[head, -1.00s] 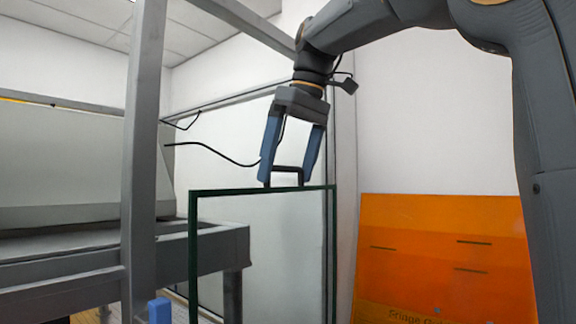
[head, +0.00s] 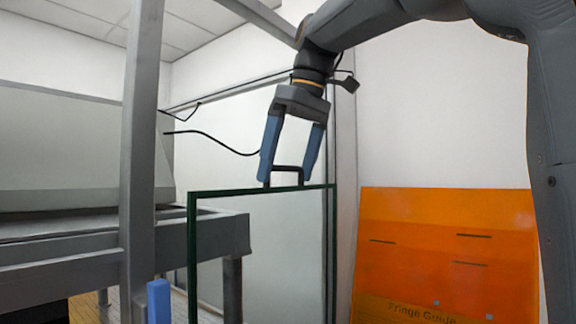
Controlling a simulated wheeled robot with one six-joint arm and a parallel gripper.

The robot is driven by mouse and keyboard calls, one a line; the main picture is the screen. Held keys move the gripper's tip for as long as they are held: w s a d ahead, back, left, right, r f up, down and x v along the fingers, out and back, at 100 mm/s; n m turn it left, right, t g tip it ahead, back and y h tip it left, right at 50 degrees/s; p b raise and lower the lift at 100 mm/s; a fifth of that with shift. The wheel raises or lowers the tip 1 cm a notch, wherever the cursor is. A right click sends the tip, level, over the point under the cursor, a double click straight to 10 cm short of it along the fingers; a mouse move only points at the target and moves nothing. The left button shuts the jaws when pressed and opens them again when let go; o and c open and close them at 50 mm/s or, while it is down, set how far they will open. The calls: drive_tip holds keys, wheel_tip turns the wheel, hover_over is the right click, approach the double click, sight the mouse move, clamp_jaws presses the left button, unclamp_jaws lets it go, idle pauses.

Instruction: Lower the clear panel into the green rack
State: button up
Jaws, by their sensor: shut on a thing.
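The clear panel (head: 262,250) is a see-through sheet with a dark green edge and a black handle (head: 288,168) on its top edge. It hangs upright in the middle of the head view, and its lower end runs out of the picture. My gripper (head: 285,178) has its blue fingers at the two sides of the handle and is shut on it, above the panel. The green rack cannot be made out in this view.
A grey frame post (head: 142,150) and a grey bench (head: 215,240) stand left of the panel. A blue upright piece (head: 159,300) shows at the bottom left. An orange panel marked "Fringe Guide" (head: 445,250) stands at the right. A pale wall is behind.

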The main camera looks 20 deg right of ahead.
sight(286, 209)
drive_tip(key=shift+f+b, duration=2.2)
drive_tip(key=shift+f, duration=0.8)
drive_tip(key=o, duration=1.1)
drive_tip(key=shift+f, duration=0.1)
drive_tip(key=shift+b+v, duration=0.3)
drive_tip(key=shift+v, duration=3.7)
